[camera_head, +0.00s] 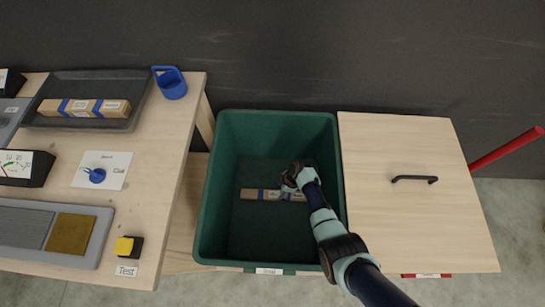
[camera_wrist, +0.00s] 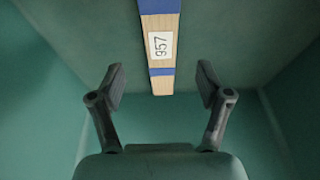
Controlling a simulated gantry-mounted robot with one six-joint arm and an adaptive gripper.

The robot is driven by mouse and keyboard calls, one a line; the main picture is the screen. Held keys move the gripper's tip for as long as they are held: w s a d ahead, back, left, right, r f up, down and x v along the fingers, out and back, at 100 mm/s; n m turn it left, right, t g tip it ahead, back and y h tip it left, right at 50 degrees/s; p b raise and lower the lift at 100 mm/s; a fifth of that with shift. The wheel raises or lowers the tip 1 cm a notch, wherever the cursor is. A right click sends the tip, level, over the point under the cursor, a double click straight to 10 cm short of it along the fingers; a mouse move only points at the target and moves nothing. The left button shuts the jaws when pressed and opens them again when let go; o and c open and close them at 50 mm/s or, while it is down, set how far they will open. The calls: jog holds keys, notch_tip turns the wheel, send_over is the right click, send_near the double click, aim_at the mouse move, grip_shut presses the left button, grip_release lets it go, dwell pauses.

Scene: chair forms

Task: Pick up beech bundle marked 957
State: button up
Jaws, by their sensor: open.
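The beech bundle marked 957 (camera_wrist: 161,66) shows in the wrist view as a pale wooden bar with blue bands and a white label. In the head view the bundle (camera_head: 262,194) lies on the floor of the green bin (camera_head: 213,180), partly hidden by my gripper at its right. My gripper (camera_wrist: 160,85) is open and empty, with one finger to each side of the bundle's near end in the wrist view. I cannot tell how far above the bundle the fingertips are. In the head view my gripper (camera_head: 292,180) is down inside the bin.
The bin walls surround my gripper. A lidded wooden box (camera_head: 410,230) with a black handle stands at the right. The workbench (camera_head: 160,190) at the left holds a dark tray (camera_head: 133,90) with another banded bundle (camera_head: 85,107), a blue cup (camera_head: 171,85) and a yellow button (camera_head: 124,246).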

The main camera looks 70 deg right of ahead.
aim_at(274, 194)
jog(key=shift+b+x, duration=0.7)
jog(key=shift+x, duration=0.3)
jog(key=shift+w+a+f, duration=0.1)
jog(key=shift+f, duration=0.3)
jog(key=b+x, duration=0.4)
jog(key=x, duration=0.1)
jog(key=shift+w, duration=0.2)
jog(key=shift+r, duration=0.15)
jog(key=shift+c, duration=0.3)
grip_shut()
notch_tip(274, 194, up, 20)
jog(key=p, duration=1.1)
jog(key=shift+p, duration=0.3)
